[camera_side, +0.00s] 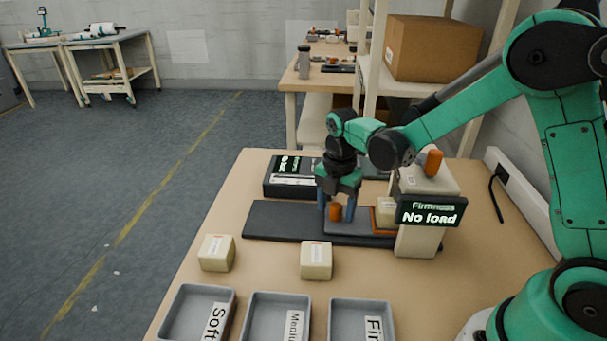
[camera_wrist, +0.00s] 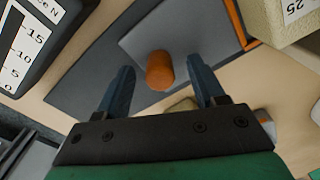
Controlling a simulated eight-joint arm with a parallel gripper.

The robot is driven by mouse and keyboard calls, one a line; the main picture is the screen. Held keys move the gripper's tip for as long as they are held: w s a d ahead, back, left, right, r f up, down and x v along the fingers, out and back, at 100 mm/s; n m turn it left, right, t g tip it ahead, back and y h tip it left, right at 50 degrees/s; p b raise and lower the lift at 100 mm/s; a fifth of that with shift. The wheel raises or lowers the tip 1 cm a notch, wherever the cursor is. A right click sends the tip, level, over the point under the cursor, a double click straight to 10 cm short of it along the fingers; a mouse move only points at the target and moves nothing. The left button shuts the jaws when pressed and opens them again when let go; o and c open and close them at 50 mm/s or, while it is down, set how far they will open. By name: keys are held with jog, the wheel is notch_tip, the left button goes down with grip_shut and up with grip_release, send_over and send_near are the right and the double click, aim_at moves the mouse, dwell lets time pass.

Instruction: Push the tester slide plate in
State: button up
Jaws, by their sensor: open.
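The firmness tester (camera_side: 417,235) is a cream column with an orange knob on top and a display reading "No load". Its grey slide plate (camera_side: 350,227) lies on a dark base (camera_side: 275,222), and also shows in the wrist view (camera_wrist: 200,30). An upright orange handle (camera_side: 336,212) stands on the plate. A cream block (camera_side: 386,212) sits by an orange edge at the column. My gripper (camera_side: 335,212) is open, pointing down. In the wrist view its blue fingers (camera_wrist: 158,72) are on either side of the orange handle (camera_wrist: 160,72), with gaps visible.
Two cream blocks (camera_side: 216,252) (camera_side: 316,260) stand in front of the base. Grey trays labelled Soft (camera_side: 168,318), Medium (camera_side: 250,318) and Firm (camera_side: 337,318) line the table's front. A dark device with a scale (camera_side: 278,168) stands behind the base.

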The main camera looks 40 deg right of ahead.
jog(key=shift+f, duration=0.25)
jog(key=shift+c, duration=0.2)
grip_shut()
dwell(1.1)
